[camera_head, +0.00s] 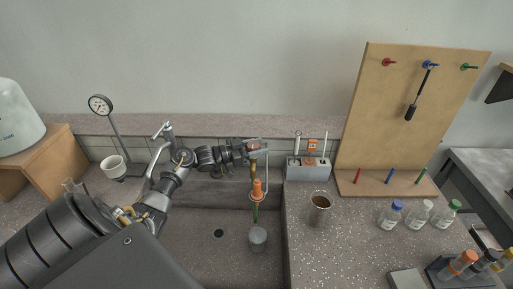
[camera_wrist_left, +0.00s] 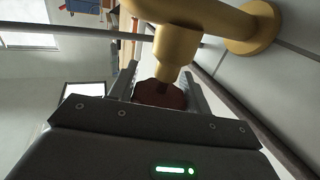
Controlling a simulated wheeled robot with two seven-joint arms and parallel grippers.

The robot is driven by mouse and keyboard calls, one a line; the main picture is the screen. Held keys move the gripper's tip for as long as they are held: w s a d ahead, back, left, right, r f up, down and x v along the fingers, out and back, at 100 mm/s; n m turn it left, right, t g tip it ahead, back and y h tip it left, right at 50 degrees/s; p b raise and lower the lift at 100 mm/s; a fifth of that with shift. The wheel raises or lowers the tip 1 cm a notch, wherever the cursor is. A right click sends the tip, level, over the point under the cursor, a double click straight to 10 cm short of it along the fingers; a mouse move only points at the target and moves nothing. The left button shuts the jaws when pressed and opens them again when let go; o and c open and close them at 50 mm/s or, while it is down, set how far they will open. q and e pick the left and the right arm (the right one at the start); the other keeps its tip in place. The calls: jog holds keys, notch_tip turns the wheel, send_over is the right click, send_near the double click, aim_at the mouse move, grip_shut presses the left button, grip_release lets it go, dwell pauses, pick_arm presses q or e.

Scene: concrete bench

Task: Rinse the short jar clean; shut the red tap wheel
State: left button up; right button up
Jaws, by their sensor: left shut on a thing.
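The red tap wheel (camera_wrist_left: 160,95) shows dark red in the left wrist view, just below the brass tap body (camera_wrist_left: 205,18). My left gripper (camera_wrist_left: 157,88) is shut on the wheel, one finger on each side. In the head view my left gripper (camera_head: 246,151) reaches over the sink from the left and hides most of the wheel. The short jar (camera_head: 257,239), grey and upright, stands in the sink below the tap. An orange piece (camera_head: 257,189) and a green one hang in line above it. Whether water runs is unclear. My right gripper is out of view.
The sink (camera_head: 190,225) has a dark drain left of the jar. Right of it, a metal cup (camera_head: 320,208) and a grey caddy (camera_head: 308,170) stand on the speckled bench. Capped bottles (camera_head: 418,215) stand farther right. A white cup (camera_head: 113,167) is at left.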

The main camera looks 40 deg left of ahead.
aim_at(258, 144)
pick_arm(q)
jog(key=o, duration=0.6)
jog(key=shift+r, duration=0.4)
notch_tip(258, 144, up, 3)
jog(key=shift+d+f, duration=0.15)
jog(key=shift+f, duration=0.05)
jog(key=s+d+r, duration=0.2)
jog(key=s+r, duration=0.1)
jog(key=s+d+r+b, duration=0.1)
jog(key=s+d+r, duration=0.2)
jog(key=s, duration=0.1)
jog(key=s+d+r, duration=0.3)
jog(key=s, duration=0.1)
jog(key=shift+s+r, duration=0.15)
jog(key=shift+r, duration=0.15)
